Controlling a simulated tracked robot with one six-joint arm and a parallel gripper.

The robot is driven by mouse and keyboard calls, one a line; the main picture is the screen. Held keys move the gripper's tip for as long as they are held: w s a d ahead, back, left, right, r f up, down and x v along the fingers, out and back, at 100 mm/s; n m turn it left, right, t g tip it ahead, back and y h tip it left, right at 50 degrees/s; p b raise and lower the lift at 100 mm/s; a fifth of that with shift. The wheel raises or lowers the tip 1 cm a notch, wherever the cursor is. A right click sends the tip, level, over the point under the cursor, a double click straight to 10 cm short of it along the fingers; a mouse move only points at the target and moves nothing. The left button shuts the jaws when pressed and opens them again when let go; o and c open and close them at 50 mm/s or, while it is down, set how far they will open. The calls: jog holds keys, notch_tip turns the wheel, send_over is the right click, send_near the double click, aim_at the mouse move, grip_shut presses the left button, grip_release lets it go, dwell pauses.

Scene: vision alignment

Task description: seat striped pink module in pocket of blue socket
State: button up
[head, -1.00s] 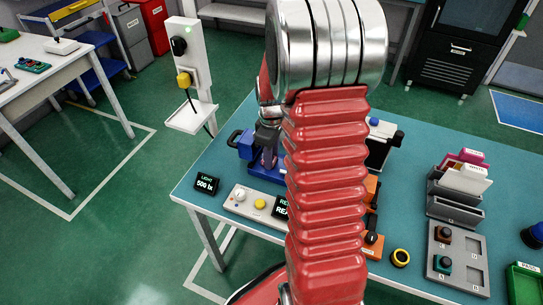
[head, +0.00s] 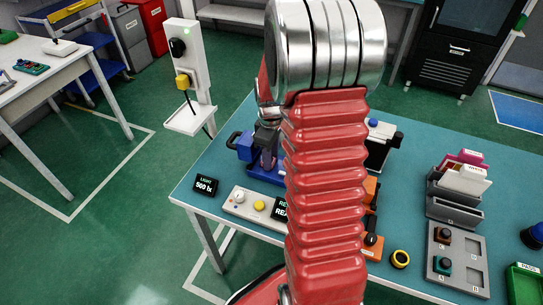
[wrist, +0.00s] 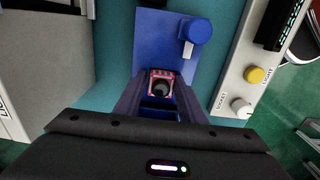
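The striped pink module (wrist: 153,74) shows in the wrist view as a small pink-edged block with a round dark top. It sits between my fingertips (wrist: 161,84), which appear to press on both its sides. The blue socket (wrist: 157,37) lies directly beneath and beyond the module, with a blue knob (wrist: 198,31) at its upper right. The pocket is hidden under the module and fingers, so I cannot tell whether the module is in it or above it. In the head view my gripper (head: 266,138) is over the blue socket (head: 265,174), partly hidden by my red arm.
A control panel with a yellow button (head: 259,205) stands at the table's (head: 202,159) front, beside a light display (head: 206,185). A grey module tray (head: 458,250) and a holder with cards (head: 455,205) are at the right. A black-and-white device (head: 379,148) stands behind my arm.

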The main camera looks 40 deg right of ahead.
notch_tip(320, 180, up, 12)
dwell(0.5)
jog(key=shift+s+a+r, duration=0.1)
jog(key=shift+a+r, duration=0.05)
jog(key=shift+a, duration=0.05)
jog(key=s+a+r+m+t, duration=0.2)
jog(key=s+a+r, duration=0.3)
jog(key=a, duration=0.6)
jog(key=s+a+r+m+t, duration=0.3)
jog(key=s+a+r+m, duration=0.1)
jog(key=s+a, duration=0.6)
jog(key=shift+s+a+r, duration=0.25)
jog(key=shift+a+r, duration=0.1)
jog(key=shift+a, duration=0.35)
